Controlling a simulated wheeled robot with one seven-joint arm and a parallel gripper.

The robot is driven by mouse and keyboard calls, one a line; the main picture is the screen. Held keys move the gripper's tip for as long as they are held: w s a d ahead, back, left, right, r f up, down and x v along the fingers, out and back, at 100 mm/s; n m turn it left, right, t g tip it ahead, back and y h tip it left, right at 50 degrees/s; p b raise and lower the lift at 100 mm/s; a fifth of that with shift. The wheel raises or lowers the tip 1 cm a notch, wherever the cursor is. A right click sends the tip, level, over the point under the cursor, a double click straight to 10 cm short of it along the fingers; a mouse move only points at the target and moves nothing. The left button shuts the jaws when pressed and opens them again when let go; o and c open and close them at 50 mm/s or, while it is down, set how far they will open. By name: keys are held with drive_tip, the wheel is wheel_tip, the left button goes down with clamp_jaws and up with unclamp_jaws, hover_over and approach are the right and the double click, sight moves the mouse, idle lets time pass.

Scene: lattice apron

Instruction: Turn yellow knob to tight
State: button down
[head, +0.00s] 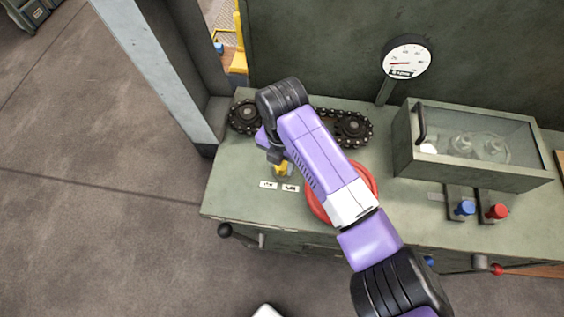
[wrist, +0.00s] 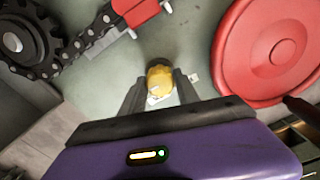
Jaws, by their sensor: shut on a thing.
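The yellow knob (head: 283,169) stands at the left part of the green bench, partly covered by my arm in the head view. In the wrist view the yellow knob (wrist: 160,80) sits between the two dark fingers of my gripper (wrist: 161,92). My gripper (head: 279,163) is shut on the knob from above. Two small white labels (head: 268,184) lie on the bench in front of the knob; their print is too small to read. Which way the knob points cannot be told.
A red wheel (wrist: 265,50) lies right of the knob, partly under my arm in the head view. A chain with sprockets (head: 352,127) lies behind. A glass-topped box (head: 470,152), a gauge (head: 407,58), and blue (head: 465,208) and red (head: 497,211) knobs are to the right.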

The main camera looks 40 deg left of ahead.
sight(282, 164)
drive_tip(key=shift+n, duration=0.7)
drive_tip(key=shift+r, duration=0.1)
drive_tip(key=c, duration=0.9)
unclamp_jaws()
drive_tip(key=shift+r+b, duration=0.65)
drive_tip(key=shift+r, duration=3.2)
